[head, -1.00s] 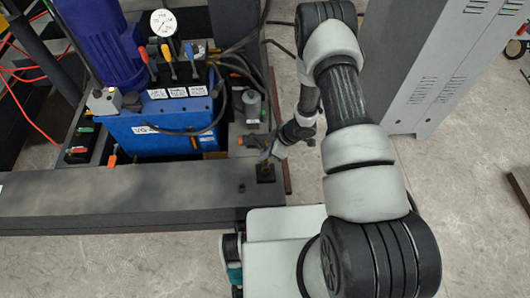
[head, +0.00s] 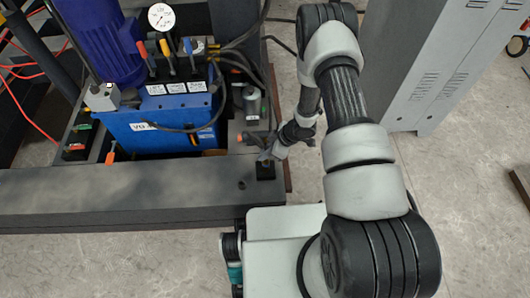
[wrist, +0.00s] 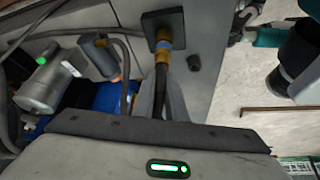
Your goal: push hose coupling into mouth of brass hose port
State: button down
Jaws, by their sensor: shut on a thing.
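The brass hose port (wrist: 164,36) stands on a square black plate (wrist: 152,22) at the top middle of the wrist view. The black plate also shows in the head view (head: 265,171), on the dark beam. The hose coupling (wrist: 162,60), brass with a blue band, is in line with the port and looks to meet its mouth. I cannot tell how deep it sits. A dark hose runs back from it between the fingers. My gripper (wrist: 163,88) is shut on the coupling's hose end. In the head view my gripper (head: 268,153) is just above the plate and hides the coupling.
A blue hydraulic unit (head: 160,130) with levers and a gauge stands left of the plate. A grey cylinder (head: 252,103) and an orange-tipped fitting (head: 240,139) are close behind my gripper. A grey cabinet (head: 440,75) stands at right.

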jog(key=shift+f, duration=0.15)
jog(key=c, duration=1.7)
grip_release()
jog(key=p+v, duration=0.5)
jog(key=v, duration=1.2)
jog(key=shift+d, duration=0.15)
